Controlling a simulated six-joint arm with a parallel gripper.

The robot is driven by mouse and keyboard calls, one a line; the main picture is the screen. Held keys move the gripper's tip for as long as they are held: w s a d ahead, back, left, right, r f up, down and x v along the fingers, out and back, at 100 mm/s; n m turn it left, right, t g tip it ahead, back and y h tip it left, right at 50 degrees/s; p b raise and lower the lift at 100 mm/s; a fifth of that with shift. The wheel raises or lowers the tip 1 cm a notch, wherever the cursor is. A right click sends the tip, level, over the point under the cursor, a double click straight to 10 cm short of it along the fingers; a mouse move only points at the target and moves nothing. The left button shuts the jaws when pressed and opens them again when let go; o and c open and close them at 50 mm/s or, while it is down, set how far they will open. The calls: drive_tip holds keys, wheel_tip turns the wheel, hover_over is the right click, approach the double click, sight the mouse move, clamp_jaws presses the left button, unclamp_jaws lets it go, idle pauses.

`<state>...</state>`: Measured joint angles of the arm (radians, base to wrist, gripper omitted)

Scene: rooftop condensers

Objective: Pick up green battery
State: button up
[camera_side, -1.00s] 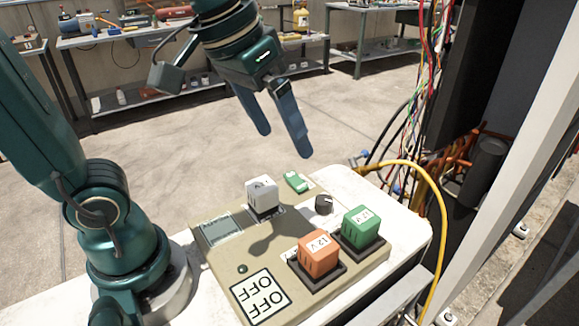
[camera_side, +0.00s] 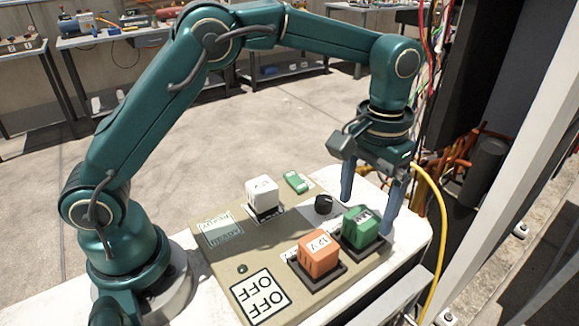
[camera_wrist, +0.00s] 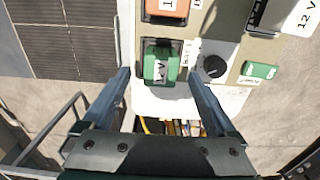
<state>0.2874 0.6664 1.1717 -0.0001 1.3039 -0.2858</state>
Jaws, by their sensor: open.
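The green battery (camera_side: 360,227) is a block with a white label, sitting in a dark socket at the right end of the tan panel (camera_side: 229,275). It also shows in the wrist view (camera_wrist: 160,68), upper middle, ahead of the fingers. My gripper (camera_side: 368,215) is open and empty, pointing down over the right end of the panel. In the side view one blue finger is behind the battery and the other to its right. In the wrist view the fingertips (camera_wrist: 160,74) lie on either side of the battery with gaps.
An orange battery (camera_side: 318,254) sits in the adjacent socket. A white battery (camera_side: 262,193), a black knob (camera_side: 324,204) and a green switch (camera_side: 297,182) are on the panel. A yellow cable (camera_side: 440,235) and a wired cabinet stand close on the right.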

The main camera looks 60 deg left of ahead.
sight(363, 217)
drive_tip(key=shift+f, duration=1.95)
clamp_jaws()
drive_tip(key=shift+r, duration=0.1)
